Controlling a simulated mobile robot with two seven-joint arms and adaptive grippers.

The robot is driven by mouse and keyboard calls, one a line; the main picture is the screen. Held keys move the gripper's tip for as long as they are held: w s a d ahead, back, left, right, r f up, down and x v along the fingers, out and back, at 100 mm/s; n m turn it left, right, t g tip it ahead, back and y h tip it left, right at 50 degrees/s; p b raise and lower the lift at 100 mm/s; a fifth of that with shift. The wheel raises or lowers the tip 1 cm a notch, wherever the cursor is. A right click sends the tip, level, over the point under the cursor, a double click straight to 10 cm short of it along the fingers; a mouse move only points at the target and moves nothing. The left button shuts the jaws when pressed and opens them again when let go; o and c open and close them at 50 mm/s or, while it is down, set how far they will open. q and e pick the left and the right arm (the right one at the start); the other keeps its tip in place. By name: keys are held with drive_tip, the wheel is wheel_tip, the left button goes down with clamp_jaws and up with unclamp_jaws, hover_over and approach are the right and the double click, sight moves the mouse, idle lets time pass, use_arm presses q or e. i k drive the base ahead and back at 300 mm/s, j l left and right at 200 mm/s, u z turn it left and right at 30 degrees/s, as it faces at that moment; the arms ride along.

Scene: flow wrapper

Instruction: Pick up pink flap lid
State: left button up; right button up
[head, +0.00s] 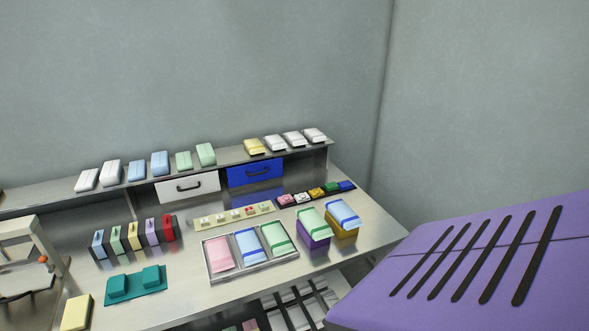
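A pink flap lid (219,254) lies in the left compartment of a metal tray (252,276) on the steel bench. A blue lid (249,246) lies in the middle compartment and a green lid (276,238) in the right one. Nothing covers the pink lid from this view. Neither of my grippers is in the head view, so their state does not show.
Purple and yellow boxes with green (312,221) and blue (343,213) tops stand right of the tray. A teal block set (135,286) and a row of coloured holders (134,238) stand left. A large purple slotted surface (470,262) fills the lower right.

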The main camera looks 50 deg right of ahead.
sight(285, 200)
drive_tip(key=z, duration=1.55)
